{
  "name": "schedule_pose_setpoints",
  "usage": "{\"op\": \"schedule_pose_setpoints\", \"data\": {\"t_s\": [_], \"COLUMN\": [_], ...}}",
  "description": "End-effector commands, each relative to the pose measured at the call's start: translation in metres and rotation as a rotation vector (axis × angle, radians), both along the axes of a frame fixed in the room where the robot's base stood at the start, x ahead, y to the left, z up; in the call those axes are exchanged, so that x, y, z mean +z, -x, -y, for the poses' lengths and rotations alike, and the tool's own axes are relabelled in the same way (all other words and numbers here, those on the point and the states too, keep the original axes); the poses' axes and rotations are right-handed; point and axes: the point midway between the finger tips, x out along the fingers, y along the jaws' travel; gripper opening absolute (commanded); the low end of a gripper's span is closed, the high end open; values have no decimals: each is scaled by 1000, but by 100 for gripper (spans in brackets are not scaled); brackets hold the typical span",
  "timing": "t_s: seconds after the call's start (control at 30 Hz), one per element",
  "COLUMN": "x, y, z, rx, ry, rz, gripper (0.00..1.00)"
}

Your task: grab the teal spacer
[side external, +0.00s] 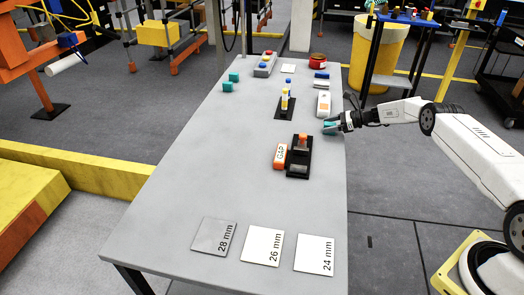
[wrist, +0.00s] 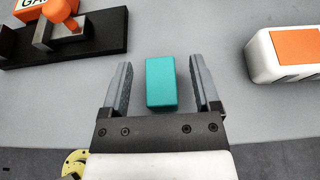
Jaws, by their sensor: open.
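A teal spacer (wrist: 161,84) lies between the two open fingers of my gripper (wrist: 162,88) in the wrist view, with a gap on each side. In the side view the same teal block (side external: 329,128) sits near the table's right edge, partly hidden by my gripper (side external: 334,124).
A black fixture with an orange knob (side external: 299,156) and an orange-white box (side external: 280,157) stand left of my gripper. A white-orange block (side external: 323,103) is just behind it. Labelled plates, such as the 26 mm one (side external: 262,245), lie at the front. The table (side external: 190,180) is clear at left.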

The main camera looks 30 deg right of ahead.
Motion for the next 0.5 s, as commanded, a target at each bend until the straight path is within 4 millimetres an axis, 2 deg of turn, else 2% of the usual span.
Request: {"op": "schedule_pose_setpoints", "data": {"t_s": [0.23,0.27,0.4,0.5], "x": [0,0,0,0], "y": [0,0,0,0], "z": [0,0,0,0], "rx": [0,0,0,0], "ry": [1,1,1,1], "rz": [1,1,1,1], "gripper": [79,73,29,0]}}
